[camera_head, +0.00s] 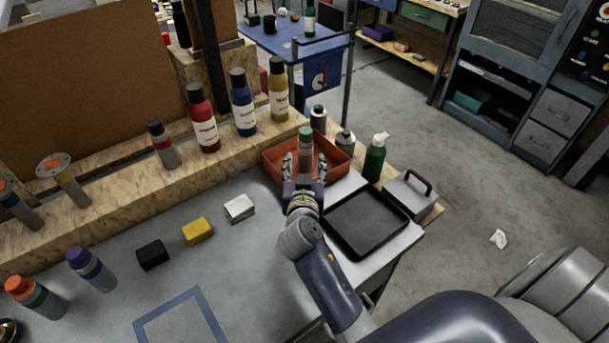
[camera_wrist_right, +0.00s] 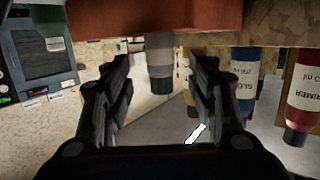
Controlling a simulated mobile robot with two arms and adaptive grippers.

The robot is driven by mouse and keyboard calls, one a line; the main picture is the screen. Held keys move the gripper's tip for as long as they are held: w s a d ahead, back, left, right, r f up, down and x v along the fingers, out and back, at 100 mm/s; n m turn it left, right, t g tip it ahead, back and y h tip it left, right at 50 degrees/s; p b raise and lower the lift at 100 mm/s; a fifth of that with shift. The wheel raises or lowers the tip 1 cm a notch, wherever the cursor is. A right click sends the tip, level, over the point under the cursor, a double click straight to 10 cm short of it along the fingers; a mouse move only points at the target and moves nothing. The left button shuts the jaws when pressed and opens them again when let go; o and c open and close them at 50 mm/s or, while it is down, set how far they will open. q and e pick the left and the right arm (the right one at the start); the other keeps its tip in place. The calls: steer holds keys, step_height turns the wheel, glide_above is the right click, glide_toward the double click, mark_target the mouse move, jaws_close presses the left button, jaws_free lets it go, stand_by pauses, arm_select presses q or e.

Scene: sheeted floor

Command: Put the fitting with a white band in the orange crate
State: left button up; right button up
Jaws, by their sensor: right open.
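The orange crate (camera_head: 277,164) stands at the far right end of the work surface; its wall also shows across the top of the right wrist view (camera_wrist_right: 150,15). A fitting with a green top and a pale band (camera_head: 305,143) is upright at the crate, its lower part inside the crate's outline. It also shows in the right wrist view (camera_wrist_right: 160,60), upside down there, its lower end hidden by the crate wall. My right gripper (camera_head: 305,172) is open around this fitting, with gaps to both fingers. My left gripper is out of view.
Paint bottles (camera_head: 242,105) line the wooden ledge behind. A dark tray (camera_head: 366,222), green pump bottle (camera_head: 375,158) and grey handled box (camera_head: 409,195) stand right of the crate.

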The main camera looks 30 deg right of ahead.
steer(key=shift+v, duration=1.55)
